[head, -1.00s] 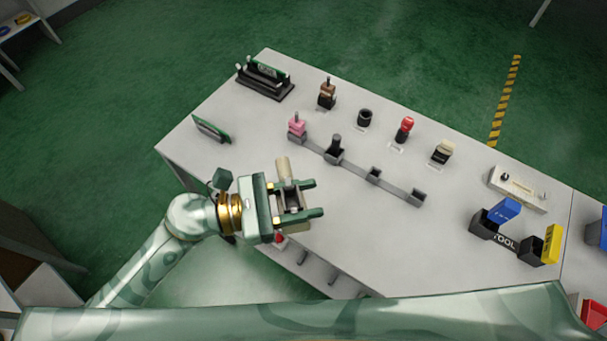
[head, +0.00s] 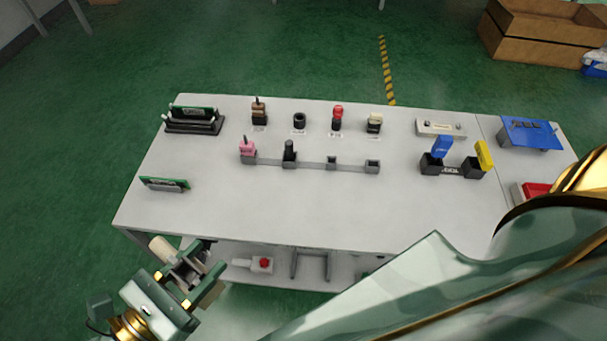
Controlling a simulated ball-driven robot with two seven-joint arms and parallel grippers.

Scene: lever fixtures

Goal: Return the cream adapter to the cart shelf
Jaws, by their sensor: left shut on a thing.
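My left gripper (head: 196,279) is at the lower left, just off the front left edge of the table and apart from the tabletop. It is shut on a cream cylindrical piece, the cream adapter (head: 161,248), whose end sticks out on the far left side of the fingers. The rest of the adapter is partly hidden by the jaws. A lower shelf (head: 330,272) shows under the tabletop, right of the gripper; I cannot tell whether it is the cart shelf. My right gripper is not in view.
The white table (head: 300,212) carries a rail (head: 312,164) with sockets, a pink piece (head: 248,149), several small fixtures along the back, and a blue and yellow tool holder (head: 451,169). A red-buttoned box (head: 262,264) is on the lower shelf. The front tabletop is clear.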

